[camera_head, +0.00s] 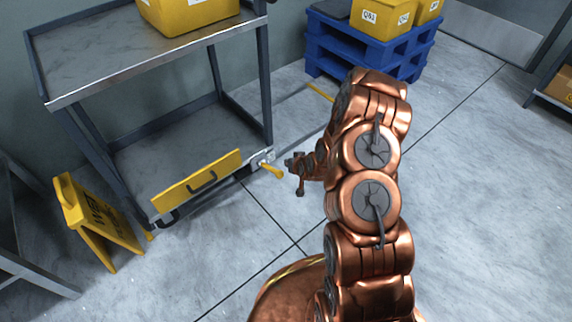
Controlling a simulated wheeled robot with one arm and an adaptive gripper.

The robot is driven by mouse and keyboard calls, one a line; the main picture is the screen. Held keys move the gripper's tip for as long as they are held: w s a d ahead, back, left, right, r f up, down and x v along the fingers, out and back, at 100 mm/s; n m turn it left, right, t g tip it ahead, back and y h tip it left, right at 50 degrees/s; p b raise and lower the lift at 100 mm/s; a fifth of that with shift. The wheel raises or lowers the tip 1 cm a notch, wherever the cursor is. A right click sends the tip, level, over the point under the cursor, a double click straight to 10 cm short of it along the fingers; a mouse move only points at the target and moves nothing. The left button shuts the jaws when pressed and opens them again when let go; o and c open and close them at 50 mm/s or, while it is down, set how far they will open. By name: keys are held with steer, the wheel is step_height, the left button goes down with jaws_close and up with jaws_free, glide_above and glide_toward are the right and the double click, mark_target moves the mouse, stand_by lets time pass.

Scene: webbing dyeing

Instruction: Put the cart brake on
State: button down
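The grey two-shelf cart (75,95) stands at the left, with wheels partly visible below its lower shelf. A yellow lever (272,171) sticks out from a small light bracket at the cart's lower right front corner and slants down to the right. It looks like the brake lever. My gripper (294,174) is a short way right of the lever's tip, at about the same height in the picture, with a visible gap between them. It seems to hold nothing. The gripper is small and dark here, and its finger opening is unclear.
A yellow board (197,184) is on the cart's lower front edge. A yellow bin (186,14) sits on the top shelf. A yellow wet-floor sign (98,223) stands at the front left. Blue pallets (365,52) with yellow bins stand at the back. The floor at right is clear.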

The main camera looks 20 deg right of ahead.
steer(key=s+d+r+p, duration=0.1)
steer(key=s+p, duration=0.1)
steer(key=s, duration=0.5)
steer(key=shift+s+r, duration=0.15)
steer(key=shift+s, duration=0.25)
steer(key=shift+d, duration=0.15)
steer(key=s+a+r+n+g+p, duration=0.1)
steer(key=s+a+r+g+p, duration=0.25)
steer(key=r+p, duration=1.05)
steer(key=s+a+r+n+g+p, duration=0.25)
steer(key=s+r+p, duration=0.2)
steer(key=r, duration=1.95)
steer(key=s+a+r+g+p, duration=0.1)
steer(key=s+a+r+p, duration=0.1)
steer(key=s+r+p, duration=0.3)
steer(key=s+a+r+g+p, duration=0.2)
steer(key=s+r+p, duration=0.4)
steer(key=s+r, duration=0.6)
steer(key=s+a+r+g+p, duration=0.2)
steer(key=s+r+p, duration=0.4)
steer(key=r, duration=1.2)
steer(key=s+m, duration=0.1)
steer(key=s, duration=0.2)
steer(key=shift+s+a+r+h, duration=0.15)
steer(key=shift+s+a+h, duration=0.15)
steer(key=shift+s, duration=0.05)
